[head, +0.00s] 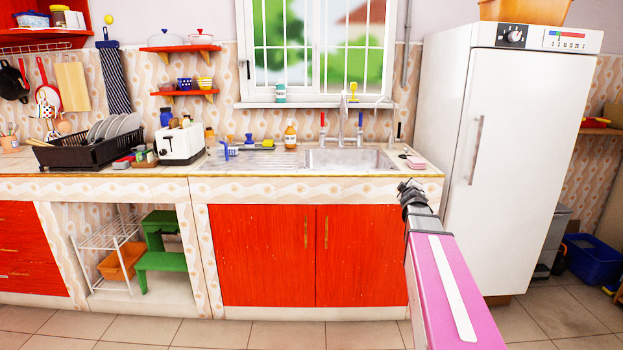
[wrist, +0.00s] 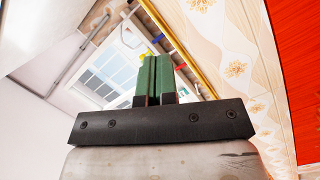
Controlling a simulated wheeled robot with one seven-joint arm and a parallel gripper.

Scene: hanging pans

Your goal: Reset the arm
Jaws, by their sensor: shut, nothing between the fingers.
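My arm reaches forward from the lower right in the head view, and my gripper (head: 408,187) is at its far end, in front of the counter's right end beside the fridge. In the wrist view my gripper (wrist: 154,60) shows two green fingers pressed together with nothing between them. The fingers point toward the window and sink side, with the counter front close on the right of that view. The fingertips are too small to make out in the head view.
The counter (head: 420,174) carries a sink (head: 350,159), a toaster (head: 181,143) and a dish rack (head: 88,152). A white fridge (head: 510,160) stands close to the right of my gripper. Red cabinet doors (head: 262,255) are below. Pans (head: 14,82) hang at the far left.

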